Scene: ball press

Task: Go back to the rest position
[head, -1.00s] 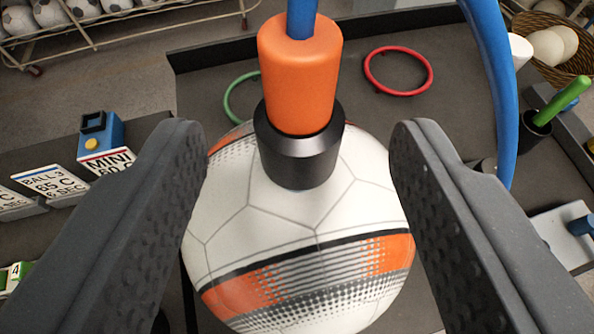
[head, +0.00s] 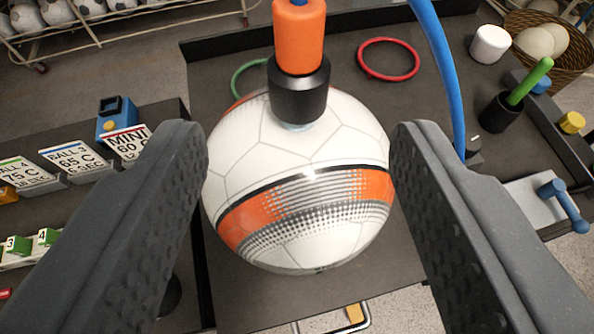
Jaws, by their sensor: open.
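My gripper (head: 300,165) is open, with one dark, textured finger at each side of the picture. Between and beyond the fingers is a white ball (head: 295,200) with an orange and black dotted band. The left finger's edge overlaps the ball's outline in the picture; I cannot tell whether it touches. An orange and black nozzle piece (head: 299,40) stands on top of the ball, its black end against the ball. The ball's support is hidden beneath it.
A blue hose (head: 440,70) curves down on the right. A red ring (head: 388,59) and a green ring (head: 240,82) lie on the dark table (head: 220,55). A black cup with a green handle (head: 528,83) stands right. Label cards (head: 75,160) stand left; a ball rack (head: 110,25) is behind.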

